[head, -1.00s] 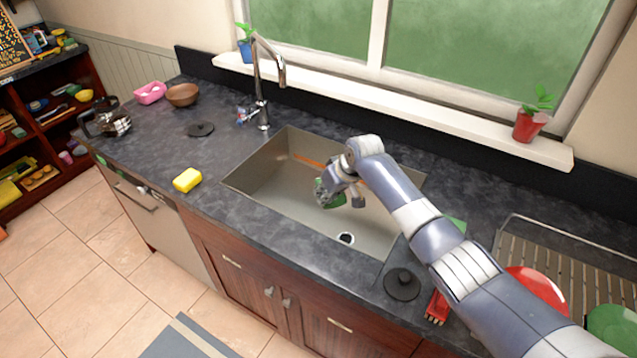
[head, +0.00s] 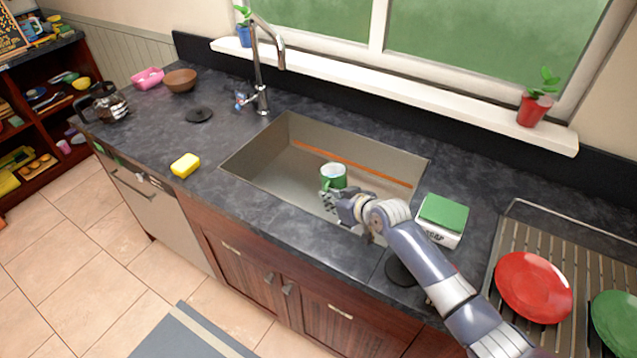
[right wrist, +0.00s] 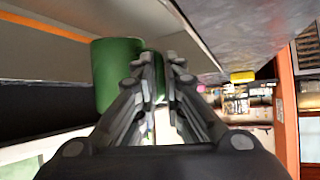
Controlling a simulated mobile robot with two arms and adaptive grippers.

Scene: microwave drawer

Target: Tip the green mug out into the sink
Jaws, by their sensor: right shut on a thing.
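The green mug (head: 334,175) is above the sink basin (head: 268,165) in the head view, about upright, with its pale inside showing at the top. I cannot see what is in it. My right gripper (head: 334,203) is shut on the mug at its near side, by the handle, which the fingers mostly hide. In the right wrist view, the mug's green side (right wrist: 116,72) is just left of my right gripper's fingertips (right wrist: 160,65). My left gripper is not in view.
A tall faucet (head: 262,65) stands behind the sink. A yellow sponge (head: 185,165) lies to its left. To the right are a scale with a green top (head: 443,213) and a drying rack with a red plate (head: 533,287). An orange streak (head: 350,163) runs along the basin.

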